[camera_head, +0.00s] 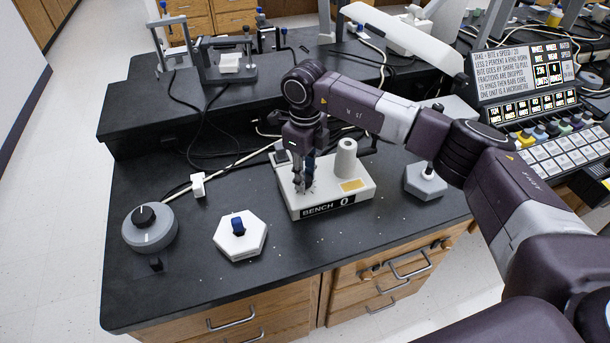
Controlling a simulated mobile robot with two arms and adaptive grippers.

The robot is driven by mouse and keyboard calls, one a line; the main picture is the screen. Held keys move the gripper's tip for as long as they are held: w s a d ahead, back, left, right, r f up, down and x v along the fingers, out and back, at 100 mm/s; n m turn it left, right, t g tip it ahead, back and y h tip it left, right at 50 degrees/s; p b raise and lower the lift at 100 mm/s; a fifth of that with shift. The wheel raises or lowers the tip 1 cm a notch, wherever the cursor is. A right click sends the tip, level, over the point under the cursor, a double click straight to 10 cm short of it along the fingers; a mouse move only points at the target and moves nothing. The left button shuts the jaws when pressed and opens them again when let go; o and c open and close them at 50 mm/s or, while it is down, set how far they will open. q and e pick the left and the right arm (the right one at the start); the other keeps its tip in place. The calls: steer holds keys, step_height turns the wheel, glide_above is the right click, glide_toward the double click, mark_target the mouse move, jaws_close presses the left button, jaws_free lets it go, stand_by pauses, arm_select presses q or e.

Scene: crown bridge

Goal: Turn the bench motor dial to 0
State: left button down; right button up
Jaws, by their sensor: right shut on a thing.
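The bench motor (333,202) is a light grey box on the black bench top, with a front label reading BENCH 0. A white upright cylinder (346,158) stands on its right part, behind a yellow plate. My right gripper (304,186) points down over the left part of the box. Its fingers are shut at the top face, where the dial is mostly hidden by them. A dark blue piece shows by the fingers; I cannot tell what it belongs to. My left gripper is not in view.
A grey round unit with a black knob (149,228) and a white hexagonal stand with a blue piece (240,236) sit to the left. A grey hexagonal stand (425,182) is on the right. Cables lie behind. A keypad with a display panel (522,78) stands far right.

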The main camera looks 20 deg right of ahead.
steer(key=o, duration=1.2)
steer(key=shift+c, duration=0.2)
steer(key=shift+r, duration=0.1)
step_height(320, 180, up, 12)
